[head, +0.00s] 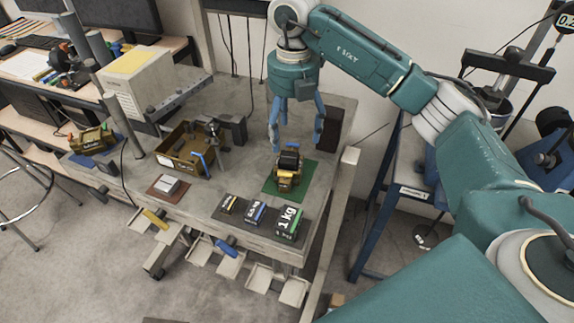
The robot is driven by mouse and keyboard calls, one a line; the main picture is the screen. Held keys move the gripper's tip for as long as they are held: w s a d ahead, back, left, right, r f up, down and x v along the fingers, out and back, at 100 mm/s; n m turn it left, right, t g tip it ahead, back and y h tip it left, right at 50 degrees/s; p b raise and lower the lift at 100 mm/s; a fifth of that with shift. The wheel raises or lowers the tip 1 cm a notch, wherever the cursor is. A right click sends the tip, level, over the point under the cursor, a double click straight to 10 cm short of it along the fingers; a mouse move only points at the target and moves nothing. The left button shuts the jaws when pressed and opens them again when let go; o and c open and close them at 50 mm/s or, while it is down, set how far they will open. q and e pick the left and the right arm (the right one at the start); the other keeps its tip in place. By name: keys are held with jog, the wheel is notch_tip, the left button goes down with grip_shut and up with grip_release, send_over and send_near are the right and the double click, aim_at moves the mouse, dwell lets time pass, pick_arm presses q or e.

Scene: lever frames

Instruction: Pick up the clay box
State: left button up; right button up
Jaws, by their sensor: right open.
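No label that I can read says clay, so I cannot tell for sure which box is the clay box. Three dark boxes with white lettering stand in a row on a dark mat at the table's front: a small box (228,204), a middle box (255,213) and a larger green-sided box (289,222). A yellow-brown block with a black top (287,171) stands on a green mat (270,186). My right gripper (296,146) points down, open, its blue fingers spread above and behind that block. My left gripper is out of view.
A brown open crate (170,152) stands left of centre on the grey table. A small grey block (170,185) lies on a reddish mat in front of it. White trays hang below the front edge.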

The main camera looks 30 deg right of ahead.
aim_at(289, 157)
notch_tip(289, 157, down, 5)
jog(key=shift+r+p, duration=0.1)
jog(key=shift+p, duration=0.55)
jog(key=f+p, duration=0.1)
jog(key=f, duration=0.1)
jog(key=f+p, duration=0.1)
jog(key=f, duration=0.1)
jog(key=a+f+p, duration=0.1)
jog(key=shift+s+f, duration=0.4)
jog(key=shift+w+a+f, duration=0.1)
jog(key=shift+w+f, duration=0.05)
jog(key=shift+f, duration=0.05)
jog(key=shift+a+r, duration=0.1)
jog(key=shift+r, duration=0.05)
jog(key=shift+c, duration=0.3)
jog(key=shift+r, duration=0.1)
jog(key=c, duration=0.4)
jog(key=shift+d, duration=0.2)
jog(key=c, duration=0.9)
jog(key=shift+r, duration=0.2)
jog(key=shift+c, duration=1.3)
jog(key=shift+w+d, duration=0.1)
jog(key=shift+w, duration=0.05)
